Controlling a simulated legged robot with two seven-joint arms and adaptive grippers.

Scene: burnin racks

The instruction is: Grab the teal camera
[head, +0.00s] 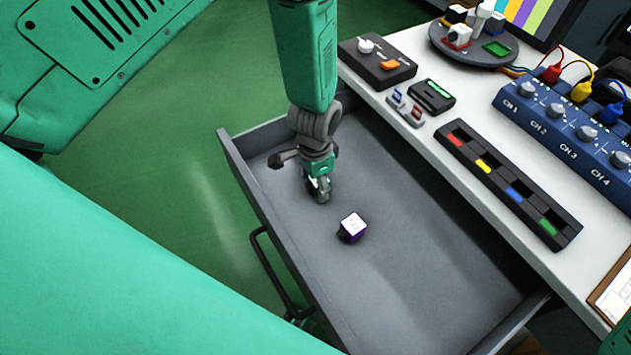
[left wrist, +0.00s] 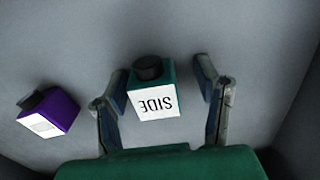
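The teal camera (left wrist: 152,90) shows in the left wrist view, with a black lens and a white label reading "SIDE". It sits on the grey drawer floor between the two fingers of my left gripper (left wrist: 158,92). The fingers are open, with a gap on each side of the camera. In the head view my left gripper (head: 319,190) reaches down into the open drawer (head: 400,270) and mostly hides the teal camera. A purple camera (head: 352,227) with a white label lies near it in the drawer; it also shows in the left wrist view (left wrist: 50,114). My right gripper is out of view.
The drawer's grey side wall (head: 270,220) and handle (head: 275,275) border the left. A white bench top (head: 440,165) to the right holds a blue channel box (head: 565,125), a black strip with coloured slots (head: 510,185) and small devices. The drawer's lower part is clear.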

